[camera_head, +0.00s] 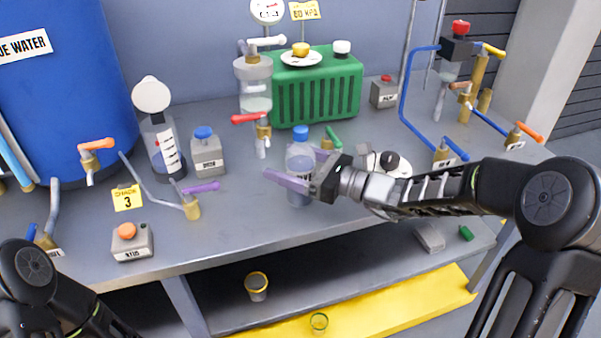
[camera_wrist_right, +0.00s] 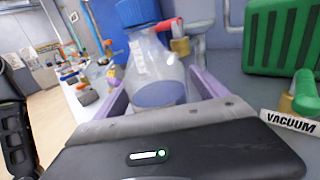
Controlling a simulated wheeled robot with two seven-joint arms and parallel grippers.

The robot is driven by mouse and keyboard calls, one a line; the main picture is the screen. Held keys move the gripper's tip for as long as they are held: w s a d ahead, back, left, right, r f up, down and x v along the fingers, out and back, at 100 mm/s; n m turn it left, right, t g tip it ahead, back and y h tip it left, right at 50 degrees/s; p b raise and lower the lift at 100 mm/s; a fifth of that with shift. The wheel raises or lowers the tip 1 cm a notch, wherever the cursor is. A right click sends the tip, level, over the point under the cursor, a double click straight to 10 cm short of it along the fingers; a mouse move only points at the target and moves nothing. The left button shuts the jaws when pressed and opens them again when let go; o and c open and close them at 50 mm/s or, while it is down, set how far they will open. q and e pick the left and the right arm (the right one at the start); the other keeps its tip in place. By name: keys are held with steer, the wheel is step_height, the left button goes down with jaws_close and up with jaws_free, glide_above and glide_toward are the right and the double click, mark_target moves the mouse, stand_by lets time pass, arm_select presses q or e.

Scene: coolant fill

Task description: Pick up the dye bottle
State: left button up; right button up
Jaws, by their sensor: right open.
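A clear bottle with a blue cap and bluish liquid, which I take as the dye bottle (camera_head: 299,160), stands upright on the workbench (camera_head: 255,215). My right gripper (camera_head: 300,172) is open around it, with one purple finger on each side. In the right wrist view the bottle (camera_wrist_right: 158,72) stands between the two fingers of the gripper (camera_wrist_right: 160,95); I cannot tell whether either finger touches it. Its lower part is hidden there by the gripper body. My left arm shows at the lower left of the head view, but its gripper is out of the picture.
A green ribbed unit (camera_head: 316,88) and a glass vessel with a red-handled valve (camera_head: 254,90) stand behind the bottle. A grey canister with a blue cap (camera_head: 207,152) is to its left.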

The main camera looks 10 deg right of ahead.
steer(key=shift+c, duration=0.2)
jaws_close()
stand_by(0.9)
